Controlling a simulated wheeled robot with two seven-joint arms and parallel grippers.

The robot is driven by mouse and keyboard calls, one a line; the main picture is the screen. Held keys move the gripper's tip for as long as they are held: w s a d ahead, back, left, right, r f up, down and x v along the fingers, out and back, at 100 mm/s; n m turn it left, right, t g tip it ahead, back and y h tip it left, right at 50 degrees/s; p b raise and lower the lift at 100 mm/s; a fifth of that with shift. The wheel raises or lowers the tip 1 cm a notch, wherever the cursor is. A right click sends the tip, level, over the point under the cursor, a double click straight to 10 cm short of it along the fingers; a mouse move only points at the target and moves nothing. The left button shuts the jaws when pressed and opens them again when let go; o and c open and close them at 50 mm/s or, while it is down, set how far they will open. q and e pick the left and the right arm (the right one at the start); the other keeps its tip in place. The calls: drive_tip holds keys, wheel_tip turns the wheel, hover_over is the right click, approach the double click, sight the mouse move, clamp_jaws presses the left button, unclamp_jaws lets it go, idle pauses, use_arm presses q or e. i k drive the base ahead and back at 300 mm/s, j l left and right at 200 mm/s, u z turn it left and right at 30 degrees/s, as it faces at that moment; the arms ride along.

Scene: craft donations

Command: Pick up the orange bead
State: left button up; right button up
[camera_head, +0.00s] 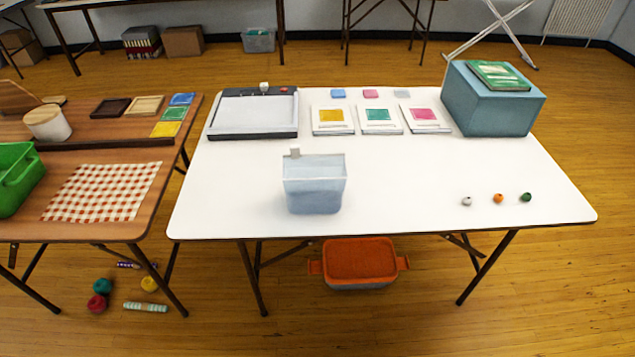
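The orange bead (498,198) sits on the white table (400,195) near its front right edge. It is the middle one of three small beads in a row. A white or grey bead (466,201) is to its left and a green bead (526,197) to its right, both apart from it. Nothing covers the orange bead. Neither of my grippers shows in the head view.
A translucent bin (314,190) stands left of the table's middle. A blue-grey box (490,105) stands at the back right, with cards (378,118) and a black-framed tray (252,115) along the back. The tabletop around the beads is clear. A brown table (120,222) stands left.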

sight(498, 197)
drive_tip(key=z, duration=1.3)
drive_tip(key=i+j+z, duration=0.2)
drive_tip(key=j+z, duration=0.15)
drive_tip(key=j, duration=0.3)
drive_tip(key=i+j+z, duration=0.2)
drive_tip(key=j, duration=0.15)
drive_tip(key=k+l, duration=0.05)
drive_tip(key=k, duration=0.05)
